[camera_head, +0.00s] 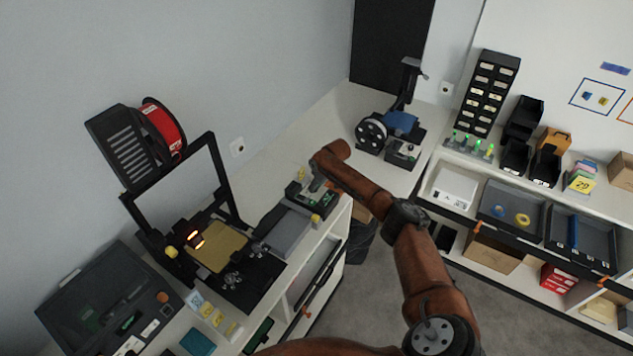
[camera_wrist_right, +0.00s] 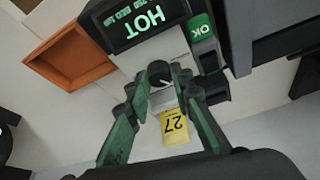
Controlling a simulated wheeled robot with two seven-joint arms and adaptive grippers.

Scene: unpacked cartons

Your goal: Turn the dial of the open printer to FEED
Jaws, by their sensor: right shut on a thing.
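The open-frame printer (camera_head: 222,165) stands at the left, with a red spool above it, a yellow bed (camera_head: 217,247) and a glowing orange spot by its nozzle. A control box (camera_head: 296,189) is on the bench to its right. In the right wrist view its screen (camera_wrist_right: 133,18) reads HOT, upside down, beside a green OK button (camera_wrist_right: 198,28). My right gripper (camera_wrist_right: 160,83) has its green fingers closed on the dark dial (camera_wrist_right: 159,69) of this box. The fingers hide much of the dial; I cannot read its pointer or any FEED mark. My left gripper is in neither view.
A yellow tag marked 27 (camera_wrist_right: 174,127) is near the fingers. An orange-brown open tray (camera_wrist_right: 68,62) lies beside the box. A smaller blue printer (camera_head: 402,122) stands in the back corner, and a dark enclosed machine (camera_head: 105,300) at lower left.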

